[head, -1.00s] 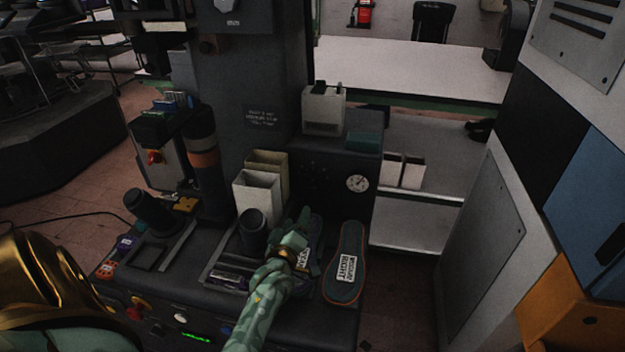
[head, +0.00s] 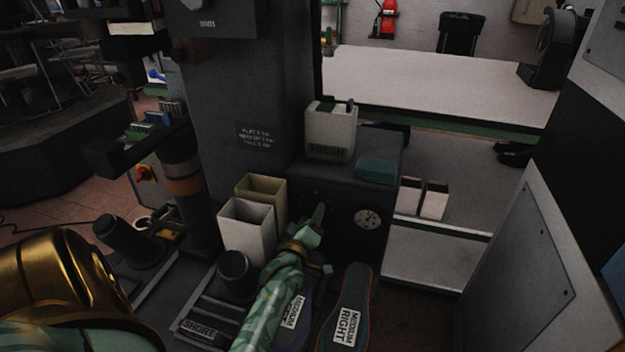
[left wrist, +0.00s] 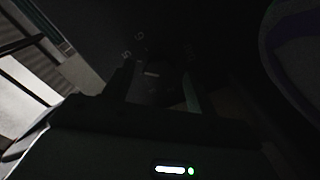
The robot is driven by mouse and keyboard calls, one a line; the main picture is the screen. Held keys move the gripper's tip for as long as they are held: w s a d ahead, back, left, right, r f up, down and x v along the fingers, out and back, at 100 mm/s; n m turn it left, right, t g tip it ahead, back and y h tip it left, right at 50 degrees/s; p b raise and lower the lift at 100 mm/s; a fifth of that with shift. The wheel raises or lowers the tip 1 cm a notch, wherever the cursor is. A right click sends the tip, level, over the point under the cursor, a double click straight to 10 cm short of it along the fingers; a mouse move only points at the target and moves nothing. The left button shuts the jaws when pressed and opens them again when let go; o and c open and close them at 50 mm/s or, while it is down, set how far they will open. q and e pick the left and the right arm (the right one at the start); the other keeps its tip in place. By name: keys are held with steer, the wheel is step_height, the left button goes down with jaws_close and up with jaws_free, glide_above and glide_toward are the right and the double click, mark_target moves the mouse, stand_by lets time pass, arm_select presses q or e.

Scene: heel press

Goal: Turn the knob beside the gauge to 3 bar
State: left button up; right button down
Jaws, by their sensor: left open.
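The round white-faced gauge (head: 368,217) is on the front of the dark box at the back of the press table; its reading is too small to tell. My left gripper (head: 318,222) is just left of the gauge, pointing at the panel, and covers the spot where the knob is. In the left wrist view, the dark knob (left wrist: 150,86) with a pale pointer line shows dimly between the open fingers of my left gripper (left wrist: 158,92). Faint scale marks surround it. I cannot tell whether the fingers touch it. My right gripper is not in view.
Insoles labelled medium, including the right one (head: 345,310), lie below my left arm. A white bin (head: 247,232) and a beige bin (head: 262,190) stand left of the gripper. A teal block (head: 375,171) and a pale container (head: 331,130) sit on the box.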

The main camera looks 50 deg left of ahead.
arm_select(q)
steer(key=c, duration=1)
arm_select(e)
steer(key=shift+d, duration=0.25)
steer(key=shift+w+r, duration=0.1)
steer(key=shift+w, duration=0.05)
